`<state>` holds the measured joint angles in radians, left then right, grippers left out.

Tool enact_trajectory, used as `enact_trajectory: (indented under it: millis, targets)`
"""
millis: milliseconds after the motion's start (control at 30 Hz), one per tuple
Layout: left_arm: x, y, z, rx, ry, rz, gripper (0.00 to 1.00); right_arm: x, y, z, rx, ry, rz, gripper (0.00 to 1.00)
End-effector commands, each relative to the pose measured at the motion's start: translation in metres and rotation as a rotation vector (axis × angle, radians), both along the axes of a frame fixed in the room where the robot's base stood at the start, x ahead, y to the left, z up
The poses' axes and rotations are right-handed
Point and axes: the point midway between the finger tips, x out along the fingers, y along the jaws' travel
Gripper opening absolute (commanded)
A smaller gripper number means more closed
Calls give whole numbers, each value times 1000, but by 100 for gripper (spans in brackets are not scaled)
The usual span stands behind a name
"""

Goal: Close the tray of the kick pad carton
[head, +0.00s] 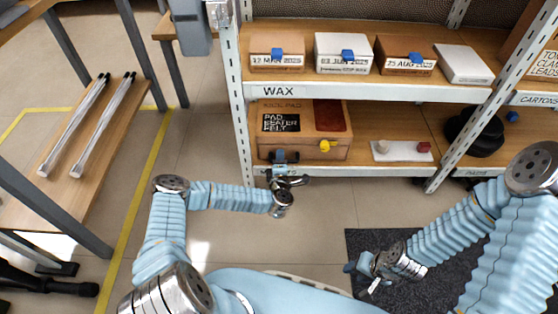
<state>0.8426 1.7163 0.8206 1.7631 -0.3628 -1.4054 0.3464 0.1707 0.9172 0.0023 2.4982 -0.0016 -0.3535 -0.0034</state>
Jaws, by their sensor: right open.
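The kick pad carton (300,122) is a brown box on the lower shelf, with a black label reading PAD BEATER FELT and a dark red patch on top. Its low front, which I take to be the tray (340,154), carries a yellow knob (325,146). How far the tray stands out is hard to tell. My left gripper (284,157) is at the carton's front, left of the yellow knob; its dark fingertips overlap the front face, and contact and jaw gap are unclear. My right gripper (357,276) is open and empty, low over the dark mat.
The upper shelf (300,91), labelled WAX, holds several dated boxes and a white box (462,63). A white plate with two knobs (401,151) and black round items (474,131) sit right of the carton. A table (88,140) with two metal rods stands left. Floor between is clear.

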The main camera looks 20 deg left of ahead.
Motion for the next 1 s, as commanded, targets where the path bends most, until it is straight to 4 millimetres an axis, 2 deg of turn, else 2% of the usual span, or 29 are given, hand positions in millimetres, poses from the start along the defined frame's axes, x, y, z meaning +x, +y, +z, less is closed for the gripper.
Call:
enact_trajectory:
  millis: [233,367,800,1000]
  targets:
    - [-1,0,0,0,1,0,38,0,0,0,0,0,0,43]
    - [-11,-3,3,-1,2,-2,38,0,0,3,0,0,0,43]
    - [-106,-28,24,-3,1,-3,38,1,-2,17,-5,-3,-2,43]
    - [-128,-33,28,-2,1,-2,38,1,-2,19,-5,-4,-3,43]
